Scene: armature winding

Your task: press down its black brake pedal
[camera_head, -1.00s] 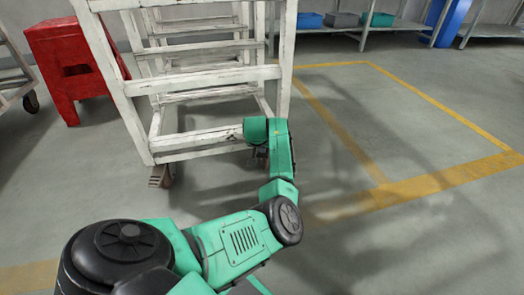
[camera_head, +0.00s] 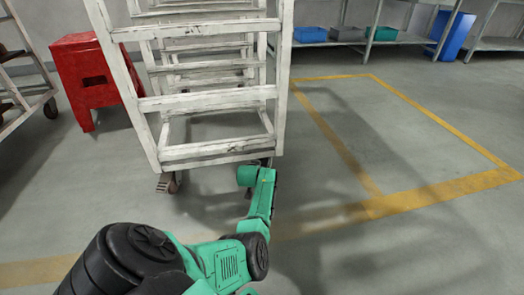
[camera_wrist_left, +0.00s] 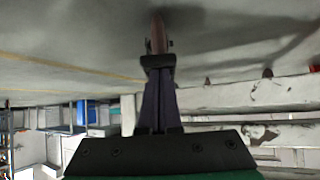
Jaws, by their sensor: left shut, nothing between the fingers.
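A worn white wooden rack cart (camera_head: 213,147) stands on casters in front of me. My left arm reaches to its near right corner, and my left gripper (camera_wrist_left: 160,105) is shut and empty. Its fingers point at a caster with a reddish-brown wheel (camera_wrist_left: 157,33). A black part that looks like the brake pedal (camera_wrist_left: 157,61) sits between the fingertips and the wheel. I cannot tell whether they touch. In the head view my wrist hides the fingers and most of that caster. The near left caster (camera_head: 167,184) is in plain view. My right gripper is not in view.
A red stool (camera_head: 97,80) stands left of the cart, with another wheeled rack (camera_head: 22,100) at the far left. Shelves with bins (camera_head: 347,34) line the back. The floor on the right, with yellow lines (camera_head: 440,190), is clear.

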